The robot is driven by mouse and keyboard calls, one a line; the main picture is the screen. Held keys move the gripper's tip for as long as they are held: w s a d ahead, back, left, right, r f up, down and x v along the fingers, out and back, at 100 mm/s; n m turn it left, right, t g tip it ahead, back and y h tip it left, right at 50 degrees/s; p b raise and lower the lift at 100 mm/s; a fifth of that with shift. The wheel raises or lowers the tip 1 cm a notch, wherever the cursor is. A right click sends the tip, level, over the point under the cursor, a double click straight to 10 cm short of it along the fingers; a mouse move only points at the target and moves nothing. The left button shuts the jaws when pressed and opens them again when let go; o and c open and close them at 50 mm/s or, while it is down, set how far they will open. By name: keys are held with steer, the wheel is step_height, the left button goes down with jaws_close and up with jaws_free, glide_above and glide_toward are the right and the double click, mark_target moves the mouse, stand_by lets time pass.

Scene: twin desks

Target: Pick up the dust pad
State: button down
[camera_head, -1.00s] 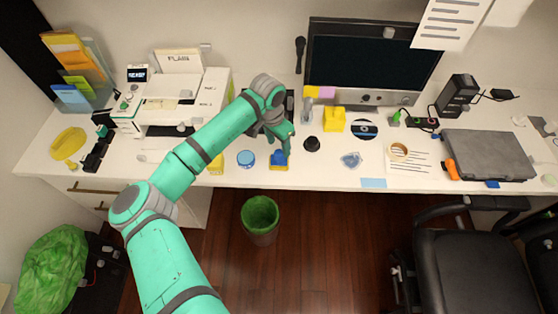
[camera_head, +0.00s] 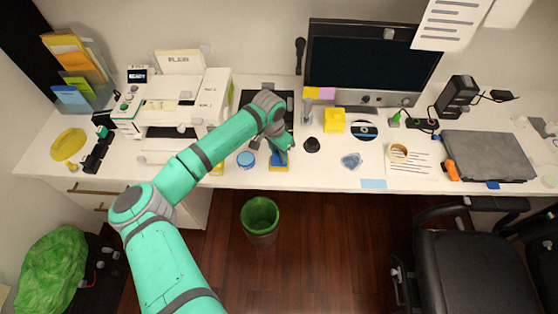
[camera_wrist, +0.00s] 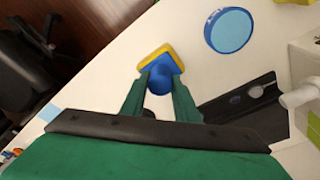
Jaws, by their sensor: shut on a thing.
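The dust pad (camera_head: 279,168) is a small block with a yellow base and a blue top, near the front edge of the white desk. In the wrist view the dust pad (camera_wrist: 151,53) shows its yellow edge beyond the blue part. My gripper (camera_head: 283,155) is over it in the head view. In the wrist view the two dark green fingers of my gripper (camera_wrist: 161,80) are shut on the blue part, one on each side. I cannot tell whether the pad is clear of the desk.
A round blue lid-like disc (camera_head: 246,159) lies just left of the pad, and a small black object (camera_head: 312,145) stands to its right. A printer (camera_head: 172,105) is further left and a monitor (camera_head: 372,60) behind. A green-lined bin (camera_head: 260,215) stands on the floor below the front edge.

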steer(key=shift+r, duration=0.1)
steer(key=shift+r, duration=0.5)
steer(key=s+r, duration=1.2)
steer(key=s, duration=0.2)
steer(key=shift+d, duration=0.25)
steer(key=c, duration=1.9)
jaws_free()
steer(key=c, duration=0.4)
steer(key=w+a+f+h, duration=0.1)
steer(key=w+a+f, duration=0.1)
steer(key=w+a, duration=0.9)
steer(key=shift+w+a+f+h, duration=0.15)
steer(key=shift+w+f+h, duration=0.25)
steer(key=shift+w, duration=0.35)
